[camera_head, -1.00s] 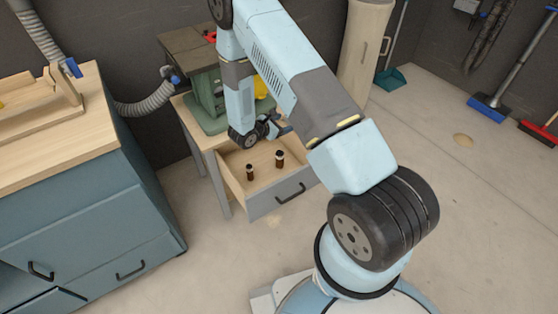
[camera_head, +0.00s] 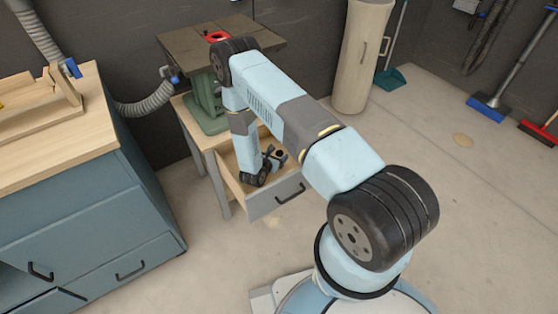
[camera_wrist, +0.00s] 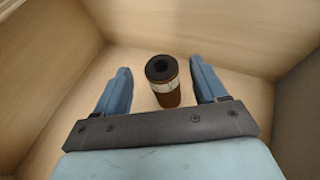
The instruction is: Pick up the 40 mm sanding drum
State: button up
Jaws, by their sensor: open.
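One sanding drum (camera_wrist: 162,80) stands upright on the drawer floor in the wrist view. It has a dark top with a round hole, a pale printed band and a brown lower sleeve. Its size cannot be read. My gripper (camera_wrist: 160,66) is open, with one blue finger on each side of the drum and a gap visible on both sides. In the head view my gripper (camera_head: 274,160) is down inside the open drawer, and my arm hides much of the drawer's inside. The second drum is not clearly visible now.
The open wooden drawer (camera_head: 232,188) has a grey front with a dark handle; its walls (camera_wrist: 52,60) rise close around my gripper. A green machine (camera_head: 205,100) stands on the table above. A blue cabinet (camera_head: 90,215) is at left.

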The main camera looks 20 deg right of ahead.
aim_at(282, 152)
jog(key=x, duration=0.5)
jog(key=shift+s+f, duration=0.1)
jog(key=shift+s, duration=0.05)
jog(key=shift+c, duration=0.2)
jog(key=c, duration=1)
jog(key=shift+c, duration=0.2)
